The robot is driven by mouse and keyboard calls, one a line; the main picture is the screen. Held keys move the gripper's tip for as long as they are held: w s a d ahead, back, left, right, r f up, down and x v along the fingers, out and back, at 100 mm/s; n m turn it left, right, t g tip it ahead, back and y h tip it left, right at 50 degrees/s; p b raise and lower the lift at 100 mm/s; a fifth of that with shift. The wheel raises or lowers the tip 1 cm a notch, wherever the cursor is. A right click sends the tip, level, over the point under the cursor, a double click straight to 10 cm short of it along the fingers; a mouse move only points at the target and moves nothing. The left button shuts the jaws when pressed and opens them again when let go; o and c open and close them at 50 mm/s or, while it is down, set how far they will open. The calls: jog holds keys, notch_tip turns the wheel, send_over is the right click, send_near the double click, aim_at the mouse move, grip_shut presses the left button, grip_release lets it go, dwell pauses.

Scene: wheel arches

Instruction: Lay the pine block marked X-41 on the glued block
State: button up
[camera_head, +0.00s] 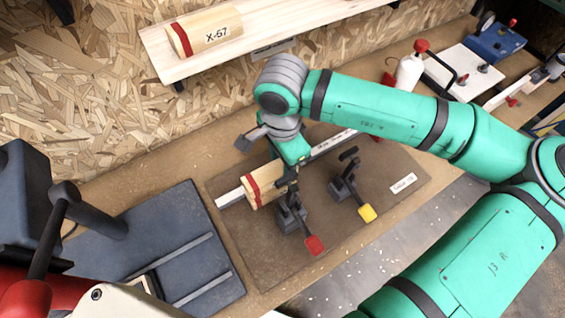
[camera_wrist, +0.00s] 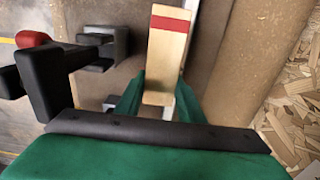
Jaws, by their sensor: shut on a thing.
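A pale pine block with a red band (camera_head: 265,184) lies along the brown board beside the clamps in the head view. It also shows in the wrist view (camera_wrist: 166,55), between the two green fingers. My gripper (camera_head: 287,164) is shut on this block near one end; the fingers also show in the wrist view (camera_wrist: 160,100). No marking can be read on the held block. Another pine block, marked X-57 (camera_head: 205,30), lies on the shelf.
Two toggle clamps, one red-tipped (camera_head: 291,214) and one yellow-tipped (camera_head: 350,186), stand close beside the held block. The board (camera_head: 248,238) has a metal fence along its far side. The wooden shelf (camera_head: 300,22) is behind. A dark machine plate (camera_head: 160,240) lies left.

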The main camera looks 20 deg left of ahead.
jog(key=shift+w+f, duration=0.15)
jog(key=shift+f, duration=0.45)
jog(key=o, duration=1.1)
jog(key=shift+r, duration=0.55)
notch_tip(320, 180, up, 12)
